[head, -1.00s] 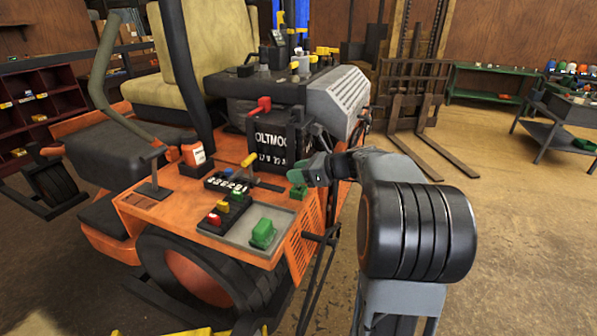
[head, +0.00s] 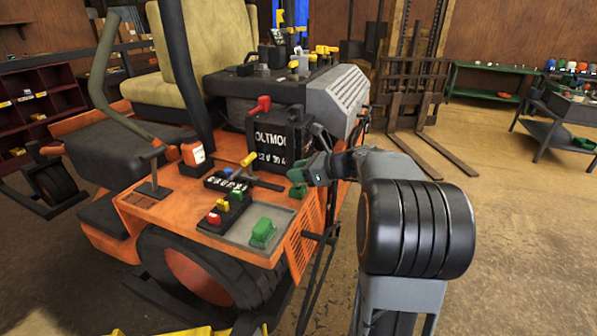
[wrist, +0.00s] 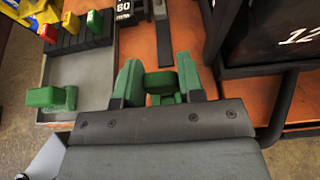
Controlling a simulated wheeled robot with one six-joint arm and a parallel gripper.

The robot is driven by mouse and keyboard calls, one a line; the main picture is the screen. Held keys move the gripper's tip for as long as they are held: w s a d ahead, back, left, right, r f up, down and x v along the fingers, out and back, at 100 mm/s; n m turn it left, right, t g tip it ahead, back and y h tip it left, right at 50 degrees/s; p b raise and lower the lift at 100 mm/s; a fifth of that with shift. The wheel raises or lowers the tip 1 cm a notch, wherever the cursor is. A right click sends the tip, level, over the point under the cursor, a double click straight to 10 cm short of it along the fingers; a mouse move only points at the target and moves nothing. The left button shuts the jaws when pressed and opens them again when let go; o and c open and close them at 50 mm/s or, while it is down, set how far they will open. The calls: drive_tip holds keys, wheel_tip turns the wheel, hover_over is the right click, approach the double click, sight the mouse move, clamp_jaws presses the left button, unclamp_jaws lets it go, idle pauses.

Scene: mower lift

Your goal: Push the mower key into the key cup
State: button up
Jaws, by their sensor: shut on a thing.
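My gripper (wrist: 158,80) has green fingertips and is shut on a dark green key-like piece (wrist: 160,83), held crosswise between them. I take it for the mower key. I cannot make out which part is the key cup. The held piece's lower end is partly hidden by my gripper.
A grey tray (head: 285,222) with a green block (head: 262,231) lies at the deck's front corner. A black battery-like box (head: 278,140) with a red clamp (head: 259,106) stands behind. A yellow-topped lever (head: 249,160) rises nearby. Open floor lies to the right.

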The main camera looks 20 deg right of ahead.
drive_tip(key=shift+f+b, duration=0.75)
drive_tip(key=shift+f, duration=0.5)
idle(0.4)
drive_tip(key=o, duration=1)
drive_tip(key=shift+d, duration=0.1)
drive_tip(key=v, duration=1.3)
drive_tip(key=shift+s+d+r, duration=0.1)
drive_tip(key=shift+s+r, duration=0.05)
drive_tip(key=shift+s, duration=0.2)
